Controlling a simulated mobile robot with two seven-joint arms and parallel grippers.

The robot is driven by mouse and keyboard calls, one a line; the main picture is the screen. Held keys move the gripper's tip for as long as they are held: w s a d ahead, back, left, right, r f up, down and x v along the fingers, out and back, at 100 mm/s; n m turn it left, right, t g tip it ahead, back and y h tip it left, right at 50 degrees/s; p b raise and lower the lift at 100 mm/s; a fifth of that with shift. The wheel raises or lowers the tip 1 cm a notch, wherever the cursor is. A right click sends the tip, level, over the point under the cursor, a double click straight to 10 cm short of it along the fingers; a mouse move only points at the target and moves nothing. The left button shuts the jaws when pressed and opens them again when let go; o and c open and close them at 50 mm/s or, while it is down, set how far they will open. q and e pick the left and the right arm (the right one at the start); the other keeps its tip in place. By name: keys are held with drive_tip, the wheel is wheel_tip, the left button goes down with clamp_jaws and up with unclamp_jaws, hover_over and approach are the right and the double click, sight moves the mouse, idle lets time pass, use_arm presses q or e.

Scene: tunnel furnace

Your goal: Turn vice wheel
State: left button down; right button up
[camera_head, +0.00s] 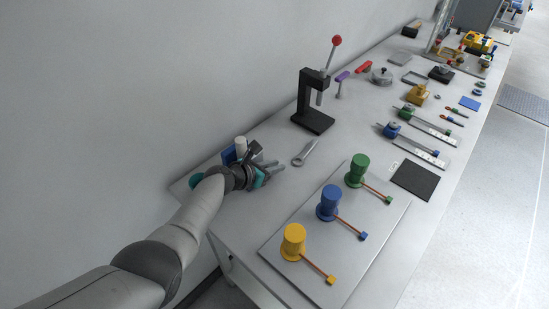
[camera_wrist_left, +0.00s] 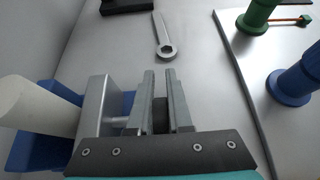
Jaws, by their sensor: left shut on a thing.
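The vice (camera_head: 229,157) stands at the near left end of the table, with a blue body and a grey jaw. The blue body also shows in the left wrist view (camera_wrist_left: 35,152), as does the grey jaw (camera_wrist_left: 92,105). A white cylinder (camera_head: 241,145) sits upright between the jaws. A short screw shaft runs from the jaw toward my left gripper (camera_head: 270,168). In the left wrist view the fingers (camera_wrist_left: 161,82) are shut on a dark part at the shaft's end, the vice wheel (camera_wrist_left: 160,115), mostly hidden. My right gripper is out of view.
A wrench (camera_head: 305,153) lies just beyond the gripper. A black press (camera_head: 312,118) with a red-knobbed lever stands behind it. A board (camera_head: 345,255) with yellow, blue and green posts is at the right. The wall is close on the left.

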use_arm(q)
drive_tip(key=shift+f+g+y+p, duration=0.15)
drive_tip(key=shift+g+y+p, duration=0.15)
drive_tip(key=shift+p, duration=0.2)
drive_tip(key=shift+s+f, duration=0.1)
idle(0.3)
drive_tip(key=c, duration=0.8)
unclamp_jaws()
drive_tip(key=shift+c, duration=0.2)
drive_tip(key=shift+s+a+r+p, duration=0.25)
drive_tip(key=shift+r+p, duration=0.25)
drive_tip(key=shift+p, duration=0.3)
drive_tip(key=p+v, duration=1)
drive_tip(key=v, duration=0.4)
